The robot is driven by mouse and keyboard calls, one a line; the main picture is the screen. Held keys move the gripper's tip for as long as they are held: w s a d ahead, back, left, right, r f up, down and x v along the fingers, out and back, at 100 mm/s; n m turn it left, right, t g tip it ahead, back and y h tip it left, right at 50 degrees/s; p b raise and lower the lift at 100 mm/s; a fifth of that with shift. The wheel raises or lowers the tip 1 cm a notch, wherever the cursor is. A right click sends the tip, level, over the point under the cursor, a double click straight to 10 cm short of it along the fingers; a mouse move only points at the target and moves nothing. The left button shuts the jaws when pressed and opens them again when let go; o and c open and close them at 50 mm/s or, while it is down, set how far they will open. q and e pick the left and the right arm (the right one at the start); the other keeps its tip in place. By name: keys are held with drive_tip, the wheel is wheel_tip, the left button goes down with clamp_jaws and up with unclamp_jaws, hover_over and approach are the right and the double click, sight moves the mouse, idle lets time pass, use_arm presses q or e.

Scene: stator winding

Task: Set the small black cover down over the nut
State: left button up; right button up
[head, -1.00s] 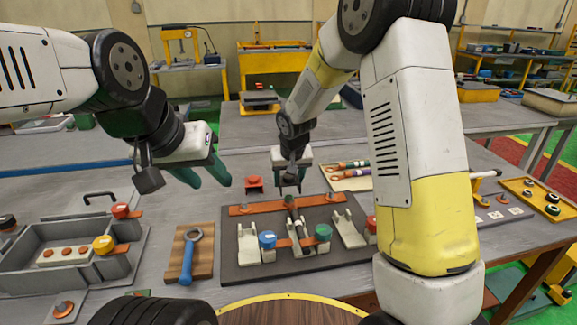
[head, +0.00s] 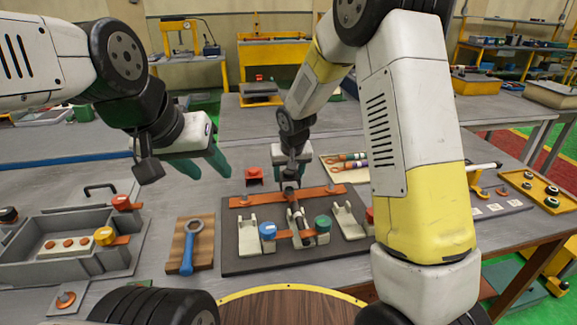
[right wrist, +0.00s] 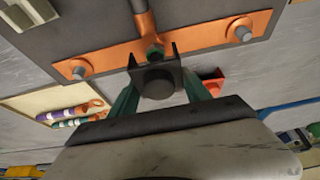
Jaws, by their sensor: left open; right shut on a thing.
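The small black cover (right wrist: 158,82) is held between the green fingers of my right gripper (right wrist: 162,92) in the right wrist view. A nut (right wrist: 155,52) shows just beyond the cover, on the orange bar (right wrist: 200,42) at the end of a rod. The cover looks close to the nut; I cannot tell whether they touch. In the head view my right gripper (head: 290,184) is over the middle of the orange bar (head: 245,202), and the nut is hidden there. My left gripper (head: 205,160) is open and empty, in the air at the left.
A dark base plate (head: 245,263) carries the bar, white cradles and blue and green knobs. A red block (head: 254,175) stands behind the bar. A blue wrench (head: 188,255) lies on a wooden board at left, beside a grey tray (head: 60,275). Bolt heads stand on the bar.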

drive_tip(key=shift+f, duration=0.25)
idle(0.4)
drive_tip(key=shift+f, duration=0.7)
drive_tip(key=shift+f, duration=0.35)
drive_tip(key=shift+f, duration=0.45)
drive_tip(key=shift+f, duration=0.25)
idle(0.8)
drive_tip(key=o, duration=1.4)
